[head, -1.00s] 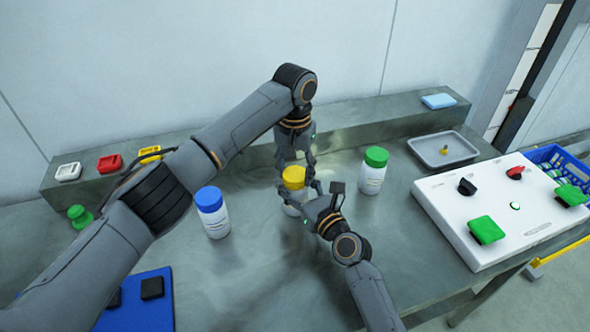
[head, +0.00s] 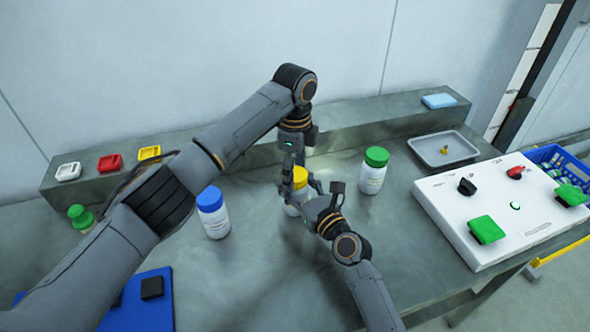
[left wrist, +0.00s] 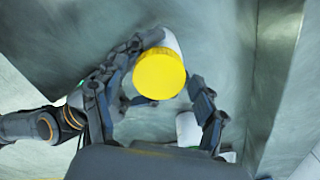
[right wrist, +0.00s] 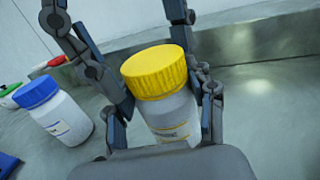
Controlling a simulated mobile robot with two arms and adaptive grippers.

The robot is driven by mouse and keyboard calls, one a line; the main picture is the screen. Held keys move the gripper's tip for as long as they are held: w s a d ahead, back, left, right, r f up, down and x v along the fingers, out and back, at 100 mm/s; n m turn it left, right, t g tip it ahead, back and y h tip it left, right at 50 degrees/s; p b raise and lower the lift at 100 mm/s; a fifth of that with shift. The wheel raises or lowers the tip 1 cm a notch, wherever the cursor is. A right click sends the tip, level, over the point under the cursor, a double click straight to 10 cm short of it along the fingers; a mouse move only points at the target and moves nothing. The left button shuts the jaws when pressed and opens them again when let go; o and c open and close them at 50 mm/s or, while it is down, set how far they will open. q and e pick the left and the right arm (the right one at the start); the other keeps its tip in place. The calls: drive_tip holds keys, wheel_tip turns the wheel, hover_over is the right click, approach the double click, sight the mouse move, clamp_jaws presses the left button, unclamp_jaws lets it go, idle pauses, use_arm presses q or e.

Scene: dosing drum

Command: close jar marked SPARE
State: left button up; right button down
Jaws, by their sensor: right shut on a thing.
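A white jar with a yellow lid (head: 299,176) stands on the steel bench in the middle of the head view. The lid sits on top of the jar. My right gripper (right wrist: 160,108) is shut on the white jar body (right wrist: 172,120), one finger on each side, below the lid. My left gripper (head: 297,172) points down from above at the yellow lid. In the left wrist view its fingers (left wrist: 153,110) are spread apart, with the lid (left wrist: 159,74) beyond and between them and a gap on the right side. The label print is too small to read.
A blue-lidded jar (head: 213,212) stands to the left and a green-lidded jar (head: 373,170) to the right. A grey tray (head: 443,149) and a white control panel (head: 505,210) lie further right. A blue mat (head: 140,312) is at front left.

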use_arm(q)
drive_tip(key=shift+r, duration=0.1)
drive_tip(key=shift+r, duration=2.2)
drive_tip(key=shift+c, duration=0.4)
drive_tip(key=n, duration=0.2)
drive_tip(key=r+n, duration=0.1)
drive_tip(key=shift+n, duration=0.4)
drive_tip(key=n, duration=0.4)
drive_tip(key=shift+r, duration=0.4)
drive_tip(key=n, duration=0.4)
drive_tip(key=shift+r, duration=0.4)
drive_tip(key=n, duration=0.4)
drive_tip(key=shift+r, duration=0.4)
